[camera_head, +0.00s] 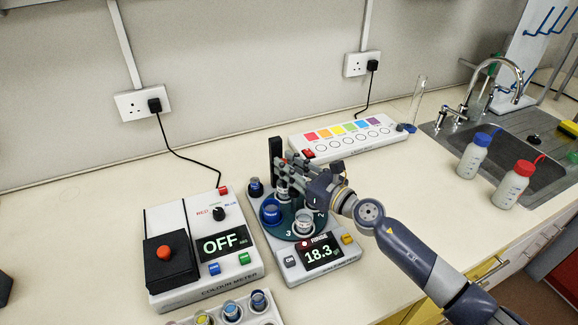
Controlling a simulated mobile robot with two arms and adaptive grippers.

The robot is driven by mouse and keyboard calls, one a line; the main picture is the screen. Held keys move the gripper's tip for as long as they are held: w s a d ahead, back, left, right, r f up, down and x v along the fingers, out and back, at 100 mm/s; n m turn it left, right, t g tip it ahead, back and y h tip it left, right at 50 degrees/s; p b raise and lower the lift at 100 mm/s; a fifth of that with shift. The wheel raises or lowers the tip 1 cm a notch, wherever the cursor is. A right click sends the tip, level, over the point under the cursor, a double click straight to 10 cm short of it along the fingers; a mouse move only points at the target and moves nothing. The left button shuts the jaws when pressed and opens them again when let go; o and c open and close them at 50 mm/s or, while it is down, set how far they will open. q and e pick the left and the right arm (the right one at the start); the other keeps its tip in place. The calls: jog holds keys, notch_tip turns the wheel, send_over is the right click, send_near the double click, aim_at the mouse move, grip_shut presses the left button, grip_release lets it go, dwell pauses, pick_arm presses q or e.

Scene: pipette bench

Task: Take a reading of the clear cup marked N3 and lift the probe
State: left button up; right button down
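A grey meter with a dark round turntable (293,232) stands at the middle of the bench. Its display (320,252) reads 18.3 under a red word that looks like RINSE. A clear cup (304,222) stands at the turntable's front, between the numerals 3 and 2; I cannot read a mark N3 on it. A blue cup (270,211) stands to its left. A black post (276,160) rises behind the turntable. My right gripper (290,168) is beside the post, above the turntable's back; its fingers overlap the probe area, so the probe and any grip are unclear.
A colour meter (206,292) reading OFF stands left, with a rack of small cups (262,318) in front. A strip with coloured squares (350,148) lies behind. Two capped bottles (476,155) (514,184) stand by the sink (535,150). Bench between meter and bottles is mostly free.

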jog(key=shift+r+p, duration=2.75)
jog(key=shift+r, duration=0.15)
jog(key=shift+w, duration=0.1)
jog(key=c, duration=1.5)
grip_release()
jog(key=shift+r, duration=0.1)
jog(key=shift+o, duration=0.4)
jog(key=v, duration=1.2)
